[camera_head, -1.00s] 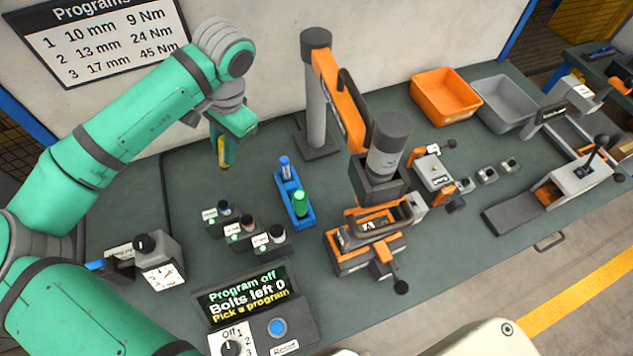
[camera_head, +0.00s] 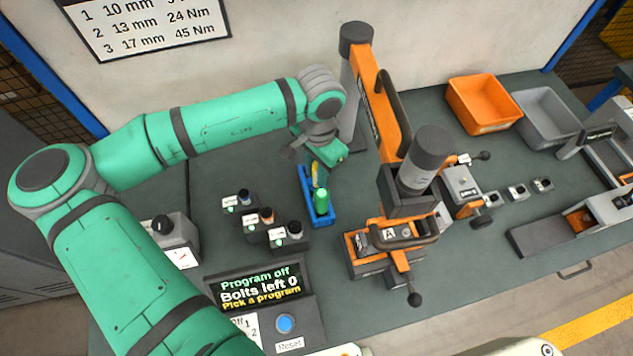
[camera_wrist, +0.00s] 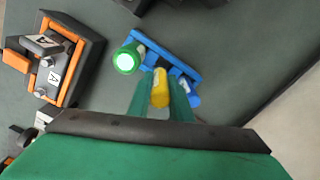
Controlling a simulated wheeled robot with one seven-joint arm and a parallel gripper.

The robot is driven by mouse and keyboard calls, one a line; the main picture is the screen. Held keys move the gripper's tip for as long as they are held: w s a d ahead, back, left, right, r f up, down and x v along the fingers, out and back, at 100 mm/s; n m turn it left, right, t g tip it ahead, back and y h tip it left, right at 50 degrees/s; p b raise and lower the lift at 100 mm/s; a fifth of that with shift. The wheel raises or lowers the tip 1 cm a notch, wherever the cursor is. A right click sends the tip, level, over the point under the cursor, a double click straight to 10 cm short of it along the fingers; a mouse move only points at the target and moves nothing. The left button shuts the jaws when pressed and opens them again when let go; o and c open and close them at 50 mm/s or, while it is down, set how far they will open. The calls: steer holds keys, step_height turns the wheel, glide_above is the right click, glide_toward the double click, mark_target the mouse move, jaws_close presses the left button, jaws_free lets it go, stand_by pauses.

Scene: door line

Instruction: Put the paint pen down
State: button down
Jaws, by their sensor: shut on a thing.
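A yellow paint pen (camera_wrist: 160,90) is held between the fingers of my gripper (camera_wrist: 160,105) in the wrist view. In the head view the yellow pen (camera_head: 315,168) shows just below my gripper (camera_head: 318,165), over the far part of the blue tray (camera_head: 306,192). The blue tray also shows in the wrist view (camera_wrist: 185,62), below the pen. A green capped pen (camera_head: 321,201) stands in the near end of the tray. I cannot tell whether the held pen touches the tray.
Several small labelled sockets in black holders (camera_head: 262,218) stand left of the tray. The orange clamp fixture (camera_head: 372,252) and its lift arm (camera_head: 385,105) stand close on the right. A control box with a display (camera_head: 262,292) is in front. Orange (camera_head: 484,105) and grey (camera_head: 545,120) bins are at the back right.

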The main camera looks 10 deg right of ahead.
mark_target(314, 181)
steer(key=shift+a+f, duration=0.2)
steer(key=shift+f, duration=0.35)
step_height(314, 181, down, 3)
steer(key=shift+w, duration=0.15)
steer(key=shift+w+f, duration=0.15)
steer(key=shift+f, duration=0.1)
steer(key=c, duration=1.6)
jaws_free()
steer(key=shift+a, duration=0.2)
steer(key=shift+d, duration=0.3)
step_height(314, 181, up, 12)
steer(key=shift+r, duration=0.1)
